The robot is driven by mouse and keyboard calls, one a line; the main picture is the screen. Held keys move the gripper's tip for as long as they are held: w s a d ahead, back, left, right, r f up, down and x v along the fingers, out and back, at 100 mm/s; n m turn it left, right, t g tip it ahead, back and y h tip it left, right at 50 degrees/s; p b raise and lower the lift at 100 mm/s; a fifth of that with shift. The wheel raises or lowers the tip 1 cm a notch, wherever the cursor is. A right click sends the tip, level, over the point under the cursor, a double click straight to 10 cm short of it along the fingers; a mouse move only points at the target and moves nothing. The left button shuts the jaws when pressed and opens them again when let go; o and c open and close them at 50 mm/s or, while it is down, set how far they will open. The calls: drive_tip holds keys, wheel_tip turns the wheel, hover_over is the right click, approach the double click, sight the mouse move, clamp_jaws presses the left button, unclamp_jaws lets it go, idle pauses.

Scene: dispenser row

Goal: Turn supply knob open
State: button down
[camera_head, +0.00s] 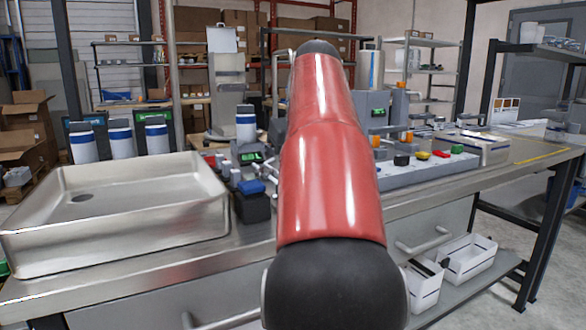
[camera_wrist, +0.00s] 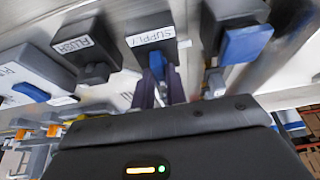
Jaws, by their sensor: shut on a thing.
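The supply knob (camera_wrist: 157,63) is blue and sits on a dark block whose white label (camera_wrist: 151,35) reads SUPPLY, in the middle of the wrist view. My gripper (camera_wrist: 161,82) reaches up to it from below, and its two narrow fingers are shut on the knob. The fingers cover part of the knob, so its exact turn angle is hard to tell. In the head view my own red arm hides the gripper and the supply knob.
Left of the supply block stands a dark block (camera_wrist: 86,58) with a label that seems to read FLUSH. In the head view a steel sink (camera_head: 120,205) fills the bench's left side; a grey button panel (camera_head: 425,170) lies right.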

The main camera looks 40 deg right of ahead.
idle(0.4)
drive_tip(key=c, duration=1.4)
unclamp_jaws()
drive_tip(key=shift+c, duration=0.2)
drive_tip(key=v, duration=0.7)
drive_tip(key=shift+r, duration=0.35)
drive_tip(key=shift+s, duration=0.2)
